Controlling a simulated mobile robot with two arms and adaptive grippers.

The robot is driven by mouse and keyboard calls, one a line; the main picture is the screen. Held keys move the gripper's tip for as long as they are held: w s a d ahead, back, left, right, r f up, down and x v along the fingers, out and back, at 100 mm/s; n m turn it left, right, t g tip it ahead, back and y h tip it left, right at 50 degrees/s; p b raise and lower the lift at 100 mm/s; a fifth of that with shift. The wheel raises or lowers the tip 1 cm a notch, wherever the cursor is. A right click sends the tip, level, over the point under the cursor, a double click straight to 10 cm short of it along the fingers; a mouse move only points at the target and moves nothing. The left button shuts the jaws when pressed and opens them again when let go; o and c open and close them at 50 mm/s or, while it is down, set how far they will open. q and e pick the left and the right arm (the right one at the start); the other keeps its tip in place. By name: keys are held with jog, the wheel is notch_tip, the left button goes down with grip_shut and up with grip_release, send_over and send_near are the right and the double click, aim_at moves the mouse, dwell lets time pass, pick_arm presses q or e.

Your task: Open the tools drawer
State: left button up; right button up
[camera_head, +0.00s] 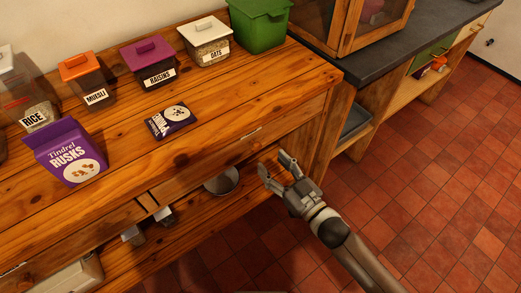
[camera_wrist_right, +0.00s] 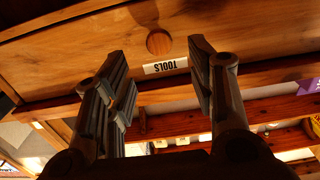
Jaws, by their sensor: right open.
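The tools drawer (camera_head: 222,160) is a pine front under the right part of the wooden counter, and it looks shut. In the right wrist view, the drawer front (camera_wrist_right: 60,65) fills the top, with a round wooden knob (camera_wrist_right: 159,42) and an upside-down white TOOLS label (camera_wrist_right: 165,66). My right gripper (camera_head: 274,163) is open and empty, just in front of the drawer. In the wrist view its fingers (camera_wrist_right: 158,58) spread to either side of the knob and label; I cannot tell the remaining gap, but no grip shows. My left gripper is out of view.
A metal bowl (camera_head: 221,181) sits on the shelf below. Tiled floor (camera_head: 430,190) lies clear at right.

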aim_at(258, 148)
jog(key=x, duration=0.6)
jog(key=shift+w+a, duration=0.2)
grip_shut()
